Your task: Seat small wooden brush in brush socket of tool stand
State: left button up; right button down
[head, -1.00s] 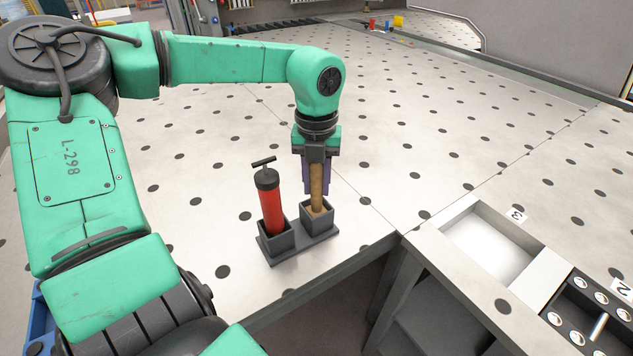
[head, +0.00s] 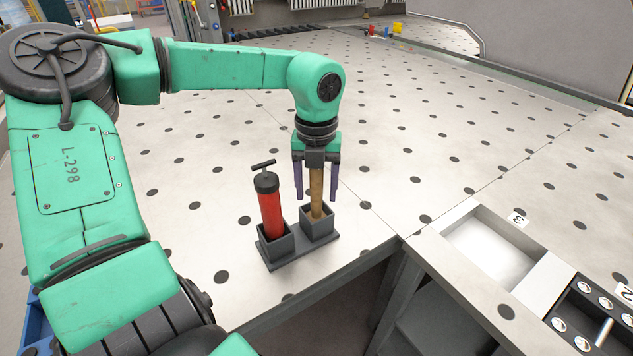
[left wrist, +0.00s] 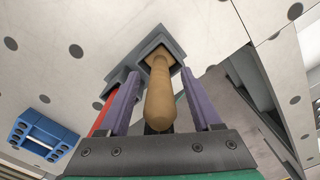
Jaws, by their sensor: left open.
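The wooden brush (head: 316,190) stands upright in the right-hand square socket of the dark grey tool stand (head: 305,250). Its lower end is inside the socket and hidden. The left wrist view also shows the brush handle (left wrist: 160,95) running into the stand's socket (left wrist: 158,47). My left gripper (head: 317,198) is open, with its purple fingers apart on both sides of the handle and clear of it. A red pump-like tool with a black T-handle (head: 271,210) stands in the stand's other socket. My right gripper is not in view.
The stand is near the front edge of the perforated metal table (head: 400,150). A white tray marked 3 (head: 490,250) and a dark holder with round holes (head: 590,310) lie to the right. A blue holder (left wrist: 42,135) shows in the left wrist view.

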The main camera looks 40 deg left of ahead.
pick_arm(q)
notch_tip(320, 180, up, 15)
jog(key=shift+f+b, duration=0.2)
jog(key=shift+b, duration=0.55)
